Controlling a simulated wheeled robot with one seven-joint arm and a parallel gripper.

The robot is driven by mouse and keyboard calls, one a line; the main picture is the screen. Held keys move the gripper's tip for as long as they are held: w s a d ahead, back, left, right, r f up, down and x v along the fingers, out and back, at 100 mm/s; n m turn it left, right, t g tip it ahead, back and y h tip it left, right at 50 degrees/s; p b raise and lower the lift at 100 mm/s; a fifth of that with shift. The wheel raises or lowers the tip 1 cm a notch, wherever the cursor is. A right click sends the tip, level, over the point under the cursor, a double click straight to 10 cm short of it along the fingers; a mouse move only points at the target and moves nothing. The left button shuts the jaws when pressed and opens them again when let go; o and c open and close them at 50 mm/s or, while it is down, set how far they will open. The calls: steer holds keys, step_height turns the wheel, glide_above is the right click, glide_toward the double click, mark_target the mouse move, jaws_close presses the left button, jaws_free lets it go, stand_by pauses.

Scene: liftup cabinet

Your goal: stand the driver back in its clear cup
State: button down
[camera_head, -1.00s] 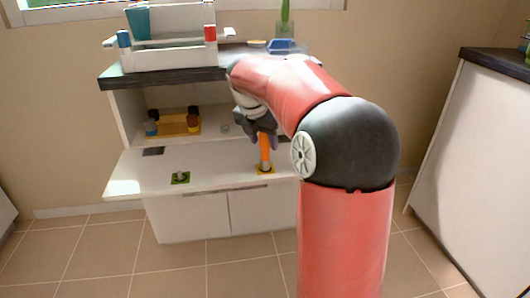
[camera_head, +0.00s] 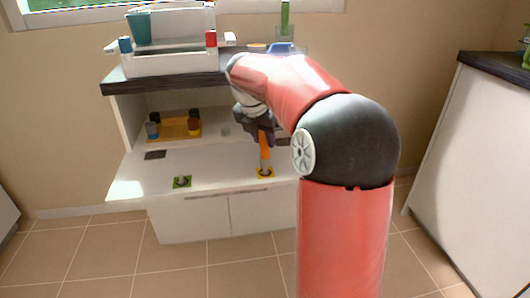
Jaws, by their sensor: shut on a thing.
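The driver (camera_head: 265,153) is a slim orange shaft hanging almost upright below my gripper (camera_head: 262,130). My gripper is shut on its upper part, over the right part of the white lowered shelf. The driver's lower end is at a yellow square (camera_head: 265,173) with a dark ring. A small greyish shape shows around that end. It may be the clear cup, but it is too small to tell whether the driver's tip is inside it or above it. The finger tips are partly hidden by the gripper body.
A green square (camera_head: 182,182) with a small grey piece lies left on the shelf (camera_head: 140,185). A yellow tray (camera_head: 180,128) with several small jars stands in the cabinet. A white caddy (camera_head: 170,62) and a clear container (camera_head: 286,40) stand on the dark top.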

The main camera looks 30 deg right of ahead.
steer(key=shift+r+p, duration=1.4)
steer(key=shift+r, duration=0.1)
steer(key=shift+s, duration=0.1)
